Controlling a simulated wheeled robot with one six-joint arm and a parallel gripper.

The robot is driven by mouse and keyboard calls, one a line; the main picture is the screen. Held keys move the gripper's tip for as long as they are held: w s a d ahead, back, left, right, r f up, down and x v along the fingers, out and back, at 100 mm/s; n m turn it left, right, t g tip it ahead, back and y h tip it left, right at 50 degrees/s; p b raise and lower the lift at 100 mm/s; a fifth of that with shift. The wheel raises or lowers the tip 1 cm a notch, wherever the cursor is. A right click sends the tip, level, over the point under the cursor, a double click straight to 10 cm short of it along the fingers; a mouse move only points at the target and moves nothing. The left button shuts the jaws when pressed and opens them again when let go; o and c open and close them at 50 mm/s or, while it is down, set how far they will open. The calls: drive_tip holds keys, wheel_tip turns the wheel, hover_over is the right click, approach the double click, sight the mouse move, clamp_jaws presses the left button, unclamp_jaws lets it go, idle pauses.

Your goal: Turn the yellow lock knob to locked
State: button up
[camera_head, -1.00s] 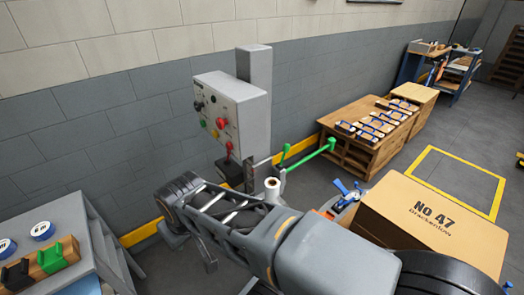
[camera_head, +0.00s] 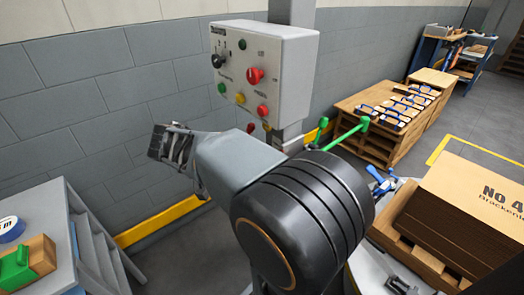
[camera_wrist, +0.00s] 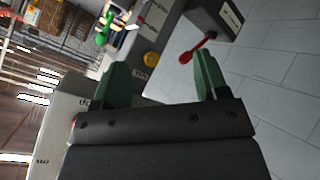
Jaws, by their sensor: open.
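In the wrist view, a round yellow knob (camera_wrist: 151,59) sits on a grey surface beside a small label. My gripper (camera_wrist: 162,80) is open and empty, with its two green fingers wide apart; the knob lies beyond the gap between them, apart from both. In the head view, a small yellow part (camera_head: 266,126) shows just under the grey control panel (camera_head: 290,62), partly behind my arm. A yellow button (camera_head: 240,98) is on the panel face. I cannot read whether the knob is locked.
A red lever (camera_wrist: 195,48) on a grey box is close to the right finger in the wrist view. The panel bears a black knob (camera_head: 219,60) and a red knob (camera_head: 255,75). A grey stepped bench (camera_head: 40,215) stands at left. A green handle (camera_head: 350,135) is behind my arm.

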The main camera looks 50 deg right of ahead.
sight(265, 126)
drive_tip(key=w+d+f+m+g+h+b, duration=0.2)
drive_tip(key=w+d+f+m+h+b, duration=0.1)
drive_tip(key=w+d+m+h+b, duration=0.5)
drive_tip(key=d, duration=0.4)
drive_tip(key=s+d+b, duration=0.1)
drive_tip(key=d, duration=0.3)
drive_tip(key=s+d+b, duration=0.1)
drive_tip(key=d, duration=0.3)
drive_tip(key=shift+s+d+r, duration=0.1)
drive_tip(key=shift+s+r, duration=0.15)
drive_tip(key=shift+r, duration=0.05)
drive_tip(key=shift+c, duration=0.5)
drive_tip(key=c, duration=0.8)
